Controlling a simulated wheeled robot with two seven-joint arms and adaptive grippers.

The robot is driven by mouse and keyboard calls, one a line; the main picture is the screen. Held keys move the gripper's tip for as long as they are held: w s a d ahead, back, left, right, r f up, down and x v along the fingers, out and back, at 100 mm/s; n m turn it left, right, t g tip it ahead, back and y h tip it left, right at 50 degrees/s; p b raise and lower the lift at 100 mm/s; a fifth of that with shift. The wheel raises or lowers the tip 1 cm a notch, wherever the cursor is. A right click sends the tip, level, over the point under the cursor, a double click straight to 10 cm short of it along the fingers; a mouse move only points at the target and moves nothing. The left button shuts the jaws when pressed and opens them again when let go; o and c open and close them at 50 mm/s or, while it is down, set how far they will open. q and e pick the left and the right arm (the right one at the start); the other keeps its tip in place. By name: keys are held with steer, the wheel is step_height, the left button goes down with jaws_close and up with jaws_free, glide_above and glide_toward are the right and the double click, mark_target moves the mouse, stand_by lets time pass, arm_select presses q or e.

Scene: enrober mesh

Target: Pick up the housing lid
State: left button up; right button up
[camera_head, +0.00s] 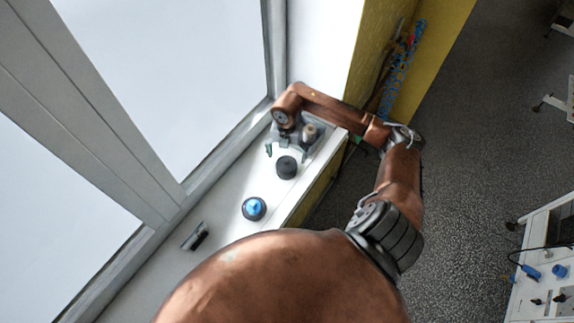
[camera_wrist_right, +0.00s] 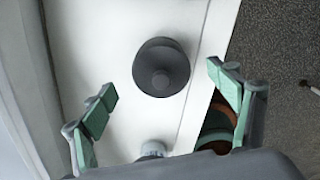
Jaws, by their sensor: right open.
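A dark grey round piece with a raised knob, which looks like the housing lid (camera_head: 286,167), lies on the white window sill. In the right wrist view the lid (camera_wrist_right: 162,52) lies ahead of the fingers, with its knob facing the camera. My right gripper (camera_head: 283,148) is at the sill just beyond the lid. Its green-padded fingers (camera_wrist_right: 160,84) are spread wide in the right wrist view, one to each side of the lid's near edge. Nothing is between the pads. I cannot tell the gripper's height above the sill. My left gripper is not in view.
On the white sill (camera_head: 225,228) stand a dark round piece with a blue top (camera_head: 254,208) and a dark bar-shaped item (camera_head: 196,237). A pale ribbed item (camera_wrist_right: 152,149) shows near the gripper. Window frames border the left; the sill drops to dark floor (camera_head: 460,180) at right.

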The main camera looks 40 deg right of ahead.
mark_target(287, 164)
step_height(287, 164, down, 6)
steer(key=shift+r+p, duration=0.15)
steer(key=shift+p, duration=0.35)
steer(key=shift+c, duration=0.5)
steer(key=c, duration=1.1)
